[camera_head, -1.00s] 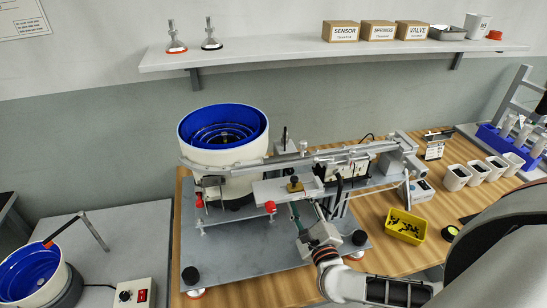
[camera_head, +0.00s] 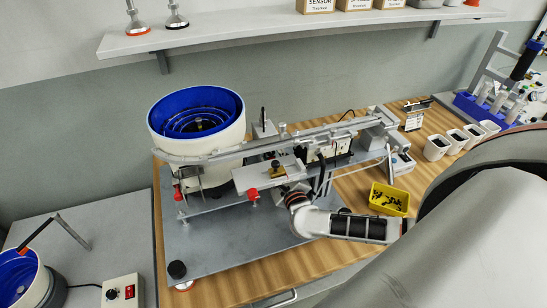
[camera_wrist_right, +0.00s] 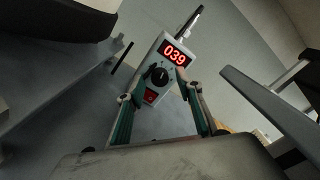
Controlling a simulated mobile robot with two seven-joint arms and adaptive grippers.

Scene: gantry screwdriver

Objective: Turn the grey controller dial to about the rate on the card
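In the right wrist view a light grey controller box (camera_wrist_right: 178,42) shows a red display reading 039, a dark round dial (camera_wrist_right: 160,77) and a red switch. My right gripper (camera_wrist_right: 161,84) is open, with its fingertips on either side of the dial; I cannot tell if they touch it. In the head view my right gripper (camera_head: 288,190) reaches in beside the rail plate, its tips and the dial hidden there. A small card (camera_head: 414,121) stands at the back right, its writing too small to read. My left gripper is not in view.
A feeder with a blue bowl (camera_head: 197,112) and a long rail (camera_head: 270,147) stand close around the right gripper. A yellow tray (camera_head: 389,199) is to the right.

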